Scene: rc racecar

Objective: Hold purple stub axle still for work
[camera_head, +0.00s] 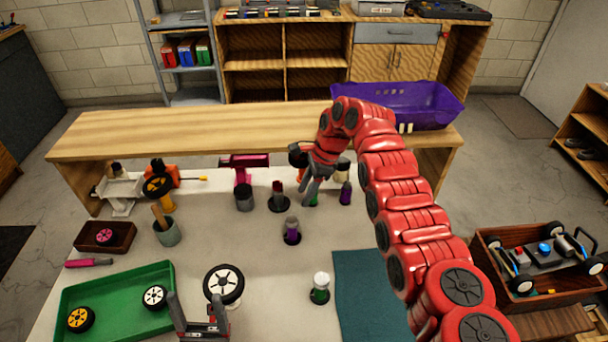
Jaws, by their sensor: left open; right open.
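Two small upright parts with purple on them stand on the white work surface (262,260). One purple part (292,236), with a greyish top, stands alone in a dark base near the middle. The other purple part (346,193) stands farther back, just right of my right gripper. I cannot tell which is the stub axle. My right gripper (308,190) is open, pointing down over the back row beside a green part (311,199); the arm partly hides that row. My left gripper (198,308) is open and empty at the bottom edge, just below a white-rimmed wheel (224,284).
A green tray (120,292) with wheels lies front left. A grey cup (167,234) holds a wooden-handled tool. A white-topped green part (320,288) stands by a teal mat (366,300). A purple basket (430,105) sits on the back shelf.

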